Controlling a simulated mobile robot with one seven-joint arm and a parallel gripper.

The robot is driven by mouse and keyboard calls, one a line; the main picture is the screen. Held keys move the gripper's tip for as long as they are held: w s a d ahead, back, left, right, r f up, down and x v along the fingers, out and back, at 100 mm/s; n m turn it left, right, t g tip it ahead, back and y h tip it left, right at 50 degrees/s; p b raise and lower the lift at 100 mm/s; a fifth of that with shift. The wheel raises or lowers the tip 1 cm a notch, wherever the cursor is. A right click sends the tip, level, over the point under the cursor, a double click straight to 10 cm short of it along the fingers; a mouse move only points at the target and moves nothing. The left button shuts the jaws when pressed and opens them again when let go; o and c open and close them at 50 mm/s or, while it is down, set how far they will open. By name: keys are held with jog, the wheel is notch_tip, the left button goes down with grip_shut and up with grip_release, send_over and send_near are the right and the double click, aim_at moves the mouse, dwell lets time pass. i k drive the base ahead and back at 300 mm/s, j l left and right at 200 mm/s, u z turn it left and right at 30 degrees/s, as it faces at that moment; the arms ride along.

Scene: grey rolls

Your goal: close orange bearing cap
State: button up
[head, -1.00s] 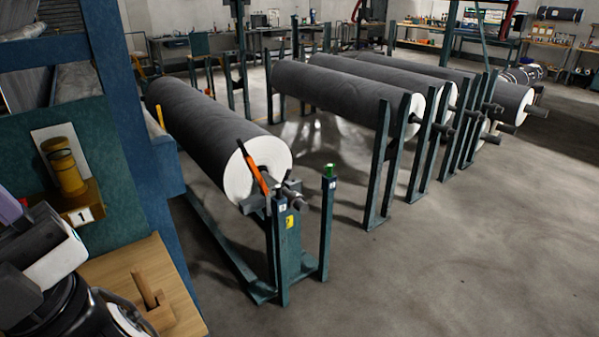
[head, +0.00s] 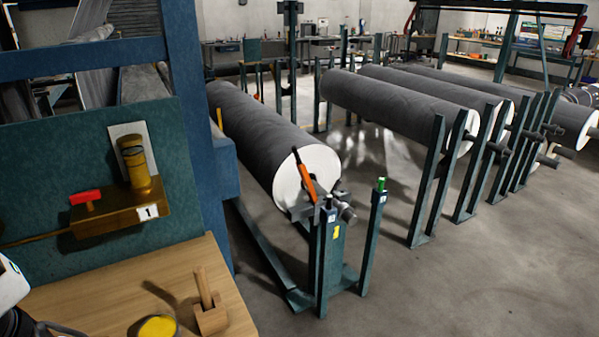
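The orange bearing cap (head: 303,176) is a long narrow orange piece with a dark tip. It stands raised and tilted at the end of the nearest grey roll (head: 262,135), in front of the roll's white end face. Below it is the grey bearing block (head: 318,207) on a teal stand, with the roll's shaft sticking out to the right. The cap looks open, apart from the block at its upper end. My gripper is not visible; only a white and black part of my arm shows at the lower left edge.
A wooden bench (head: 115,290) at lower left holds a wooden block with a peg (head: 209,305) and a yellow round item (head: 158,326). A green-topped post (head: 375,235) stands right of the bearing.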

aim_at(302, 171)
jog(key=i+l, duration=0.2)
jog(key=i, duration=0.15)
jog(key=i+l+z, duration=0.1)
jog(key=i+l, duration=0.35)
jog(key=i, duration=0.3)
